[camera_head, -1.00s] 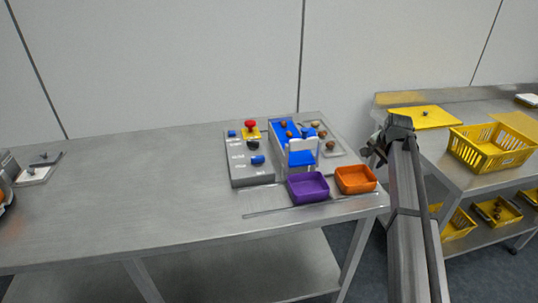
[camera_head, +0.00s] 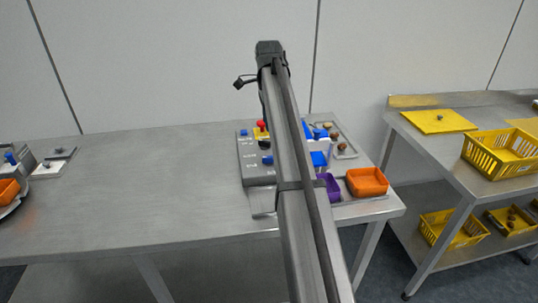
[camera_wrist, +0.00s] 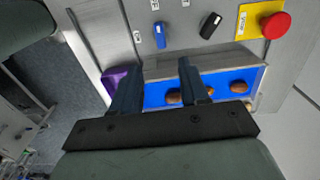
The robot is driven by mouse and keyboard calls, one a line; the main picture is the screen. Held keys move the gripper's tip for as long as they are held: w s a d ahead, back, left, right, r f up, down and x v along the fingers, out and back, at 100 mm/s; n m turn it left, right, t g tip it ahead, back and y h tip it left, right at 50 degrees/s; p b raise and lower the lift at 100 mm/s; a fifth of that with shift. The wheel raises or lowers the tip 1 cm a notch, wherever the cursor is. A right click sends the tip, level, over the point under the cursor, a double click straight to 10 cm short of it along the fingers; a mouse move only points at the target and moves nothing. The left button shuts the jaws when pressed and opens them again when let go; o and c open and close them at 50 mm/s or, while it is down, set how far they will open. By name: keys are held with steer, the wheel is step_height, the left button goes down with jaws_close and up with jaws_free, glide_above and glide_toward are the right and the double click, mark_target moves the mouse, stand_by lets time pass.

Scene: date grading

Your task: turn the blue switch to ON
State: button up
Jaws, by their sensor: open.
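The blue switch (camera_wrist: 159,35) is in the wrist view, upper middle, on a grey control panel (camera_head: 251,176). Its narrow handle points roughly up and down in the picture, with small white labels near it that are too small to read. In the head view the blue switch (camera_head: 267,160) shows just left of my arm. My gripper (camera_wrist: 160,66) is open and empty. In the wrist view its fingers lie below the switch in the picture, apart from it. In the head view I cannot make out the fingers.
A black switch (camera_wrist: 210,25) and a red button (camera_wrist: 275,25) on a yellow plate sit beside it. A blue tray (camera_wrist: 155,94) with several dates lies beyond my fingers. A purple bin (camera_head: 329,188) and orange bin (camera_head: 367,182) stand at the table's front.

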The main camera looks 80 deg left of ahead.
mark_target(269, 156)
step_height(269, 156, down, 14)
steer(key=shift+r, duration=0.2)
stand_by(0.4)
jaws_close()
stand_by(0.4)
